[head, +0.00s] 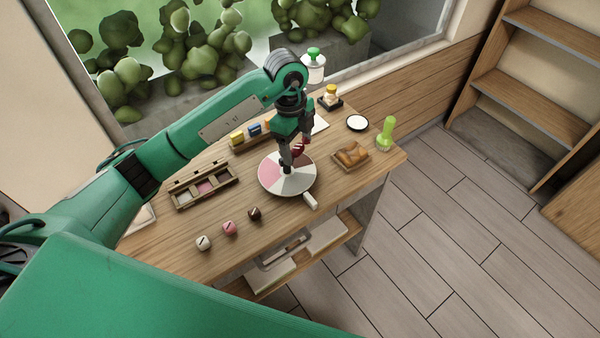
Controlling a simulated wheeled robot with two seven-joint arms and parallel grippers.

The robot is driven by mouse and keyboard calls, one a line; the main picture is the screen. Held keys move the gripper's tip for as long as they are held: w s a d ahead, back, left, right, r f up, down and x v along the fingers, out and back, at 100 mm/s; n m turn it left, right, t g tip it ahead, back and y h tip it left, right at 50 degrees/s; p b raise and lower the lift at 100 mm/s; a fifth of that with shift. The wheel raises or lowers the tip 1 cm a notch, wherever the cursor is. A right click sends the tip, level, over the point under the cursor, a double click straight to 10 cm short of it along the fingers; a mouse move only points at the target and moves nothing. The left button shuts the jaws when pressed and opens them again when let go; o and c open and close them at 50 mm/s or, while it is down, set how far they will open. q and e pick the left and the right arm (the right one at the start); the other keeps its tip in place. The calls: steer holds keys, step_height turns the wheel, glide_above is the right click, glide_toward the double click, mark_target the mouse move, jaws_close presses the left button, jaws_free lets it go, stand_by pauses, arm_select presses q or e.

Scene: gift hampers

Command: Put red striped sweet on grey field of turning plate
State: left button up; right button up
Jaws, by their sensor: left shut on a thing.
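My left gripper (293,158) is above the round turning plate (270,172), pointing down, and is shut on a small dark red sweet (299,147). The gripper partly hides the sweet, and its stripes are too small to make out. The plate is split into fields: a pink one on the left, with pale whitish and greyish ones around it. A short white handle (310,201) sticks out at its front right. I cannot tell which field lies exactly under the sweet, or whether the fingertips touch the plate. My right gripper is not in view.
A white sweet (203,243), a pink one (229,228) and a dark brown one (253,213) stand along the front. A wooden compartment tray (204,187) is left of the plate. A basket (351,156), white dish (357,123) and green bottle (386,133) are at right.

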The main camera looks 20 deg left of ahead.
arm_select(q)
steer(key=p, duration=0.2)
glide_above(299, 184)
steer(key=f, duration=0.7)
steer(key=shift+a+f, duration=0.2)
steer(key=shift+f, duration=0.7)
step_height(299, 184, down, 4)
steer(key=shift+r+p, duration=0.1)
steer(key=shift+p, duration=0.25)
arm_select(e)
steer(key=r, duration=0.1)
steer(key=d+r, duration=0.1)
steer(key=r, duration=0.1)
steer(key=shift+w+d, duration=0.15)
arm_select(q)
steer(key=shift+f, duration=0.25)
steer(key=o, duration=0.9)
steer(key=shift+o, duration=0.2)
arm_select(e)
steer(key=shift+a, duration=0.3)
arm_select(q)
steer(key=shift+r, duration=0.1)
